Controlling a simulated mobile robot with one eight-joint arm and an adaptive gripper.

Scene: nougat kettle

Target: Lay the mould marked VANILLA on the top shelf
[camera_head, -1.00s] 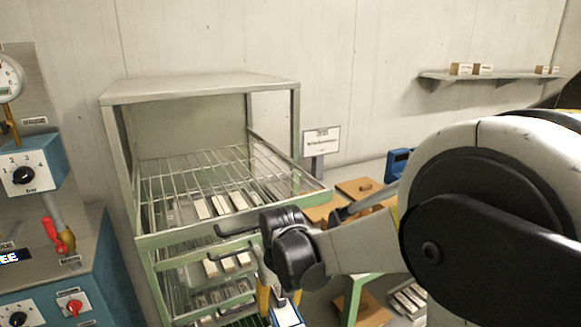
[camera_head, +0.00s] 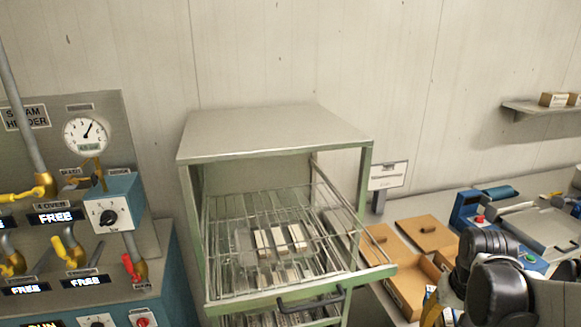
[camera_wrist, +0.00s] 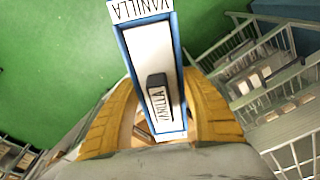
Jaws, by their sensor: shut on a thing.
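The mould marked VANILLA (camera_wrist: 140,42) is a long white piece with blue sides and a dark knob. It fills the middle of the wrist view, one label upside down. My gripper (camera_wrist: 165,125) has its yellow fingers shut on it from both sides. In the head view my gripper (camera_head: 440,308) is at the lower right, right of the green rack, and the mould is mostly hidden there. The top shelf (camera_head: 232,262) is a wire shelf under the rack's roof, sticking out at the front. Several pale bars show through or on its wires; I cannot tell which.
The rack's solid roof (camera_head: 275,132) and green posts (camera_head: 366,195) bound the shelf. A sign (camera_head: 388,176) stands right of it. Wooden boxes (camera_head: 405,290) and a blue device (camera_head: 467,212) are on the right. A steam panel (camera_head: 110,215) with valves is on the left.

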